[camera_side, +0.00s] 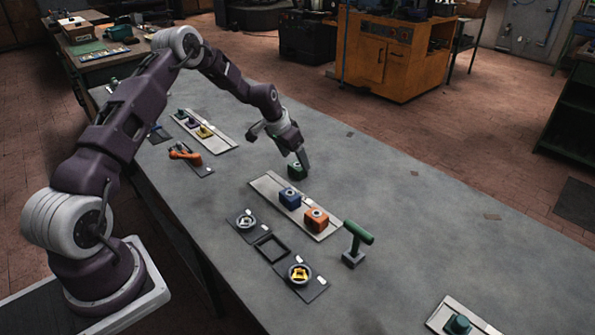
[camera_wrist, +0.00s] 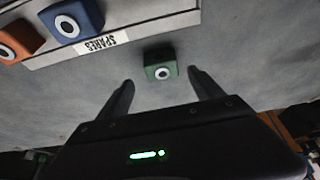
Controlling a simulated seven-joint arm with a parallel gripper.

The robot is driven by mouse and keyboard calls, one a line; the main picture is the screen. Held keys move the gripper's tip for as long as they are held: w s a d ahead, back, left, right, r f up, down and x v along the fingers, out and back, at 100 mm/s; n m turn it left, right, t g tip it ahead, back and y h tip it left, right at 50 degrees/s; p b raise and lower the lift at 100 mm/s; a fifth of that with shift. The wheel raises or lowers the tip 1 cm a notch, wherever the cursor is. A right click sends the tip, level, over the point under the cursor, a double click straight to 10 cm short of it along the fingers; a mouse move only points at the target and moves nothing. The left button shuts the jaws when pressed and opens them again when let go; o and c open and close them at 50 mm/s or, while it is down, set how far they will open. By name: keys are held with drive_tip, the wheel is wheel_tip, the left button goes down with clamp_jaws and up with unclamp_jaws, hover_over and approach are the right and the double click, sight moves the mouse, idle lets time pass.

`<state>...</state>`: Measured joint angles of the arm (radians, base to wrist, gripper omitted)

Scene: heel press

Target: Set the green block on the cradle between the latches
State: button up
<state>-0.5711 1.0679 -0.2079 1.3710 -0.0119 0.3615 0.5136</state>
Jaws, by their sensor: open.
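In the wrist view the green block (camera_wrist: 160,65) shows a white ring with a dark centre. My gripper (camera_side: 302,160) is open and low at the block. In the wrist view the fingertips of my gripper (camera_wrist: 160,77) lie left and right of the block, with gaps on both sides. The cradle appears to be the black square frame (camera_side: 257,248), empty, between two round pieces that look like the latches, one silver (camera_side: 246,222), one yellow (camera_side: 300,273).
The pale spares strip (camera_side: 265,189) holds a blue block (camera_side: 290,198) and an orange block (camera_side: 316,220). A green T-handle (camera_side: 358,235) stands right of it. An orange tool (camera_side: 185,153) lies on a plate at left. The table's right middle is mostly clear.

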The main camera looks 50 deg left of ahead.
sight(297, 165)
drive_tip(key=x, duration=0.5)
drive_tip(key=shift+s+a+f, duration=0.1)
drive_tip(key=shift+a+f, duration=0.1)
clamp_jaws()
